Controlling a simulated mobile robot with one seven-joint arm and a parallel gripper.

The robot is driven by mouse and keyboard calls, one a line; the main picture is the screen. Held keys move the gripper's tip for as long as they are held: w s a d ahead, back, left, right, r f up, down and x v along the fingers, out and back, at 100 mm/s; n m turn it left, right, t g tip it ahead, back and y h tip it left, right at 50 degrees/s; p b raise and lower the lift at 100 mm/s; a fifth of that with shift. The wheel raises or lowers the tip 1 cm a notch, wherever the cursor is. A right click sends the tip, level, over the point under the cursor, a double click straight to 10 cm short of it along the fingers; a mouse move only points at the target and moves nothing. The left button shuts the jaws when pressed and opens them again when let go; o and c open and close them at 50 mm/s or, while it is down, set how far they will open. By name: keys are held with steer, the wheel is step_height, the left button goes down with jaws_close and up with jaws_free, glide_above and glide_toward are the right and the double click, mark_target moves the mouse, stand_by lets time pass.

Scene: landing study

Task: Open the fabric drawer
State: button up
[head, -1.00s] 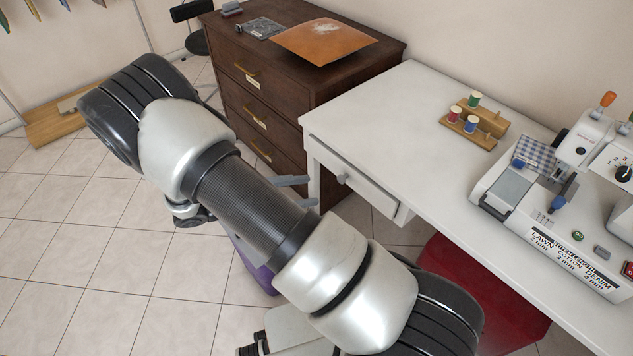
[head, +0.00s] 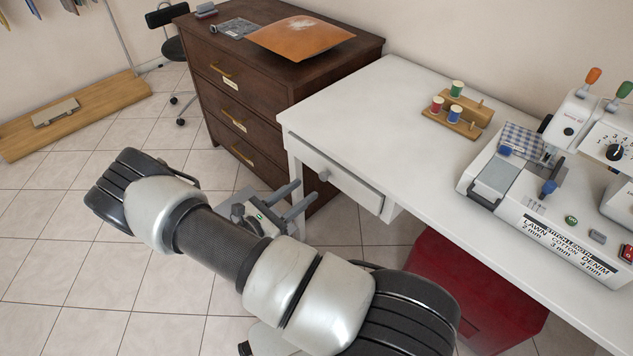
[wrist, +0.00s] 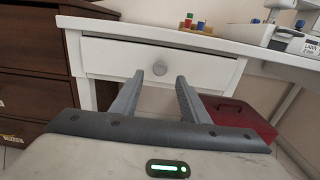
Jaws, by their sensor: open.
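A white desk drawer (head: 345,181) with a round knob (head: 324,174) is shut under the desk top. In the wrist view the knob (wrist: 159,68) shows between and beyond my fingertips. My gripper (head: 305,191) is open and empty, low in front of this drawer, with its fingers (wrist: 160,84) pointing at it and apart from the knob. A dark brown chest (head: 270,110) to the left has three shut drawers with gold handles and small labels. I cannot read the labels, so I cannot tell which drawer is named for fabric.
The white desk (head: 370,95) bears a spool rack (head: 455,125) and a sewing machine (head: 520,200). A red box (head: 450,290) stands under the desk. An orange sheet (head: 300,38) lies on the chest.

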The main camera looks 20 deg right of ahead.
mark_target(322, 177)
steer(key=x, duration=0.6)
steer(key=shift+d+b, duration=0.3)
steer(key=shift+b, duration=0.05)
jaws_close()
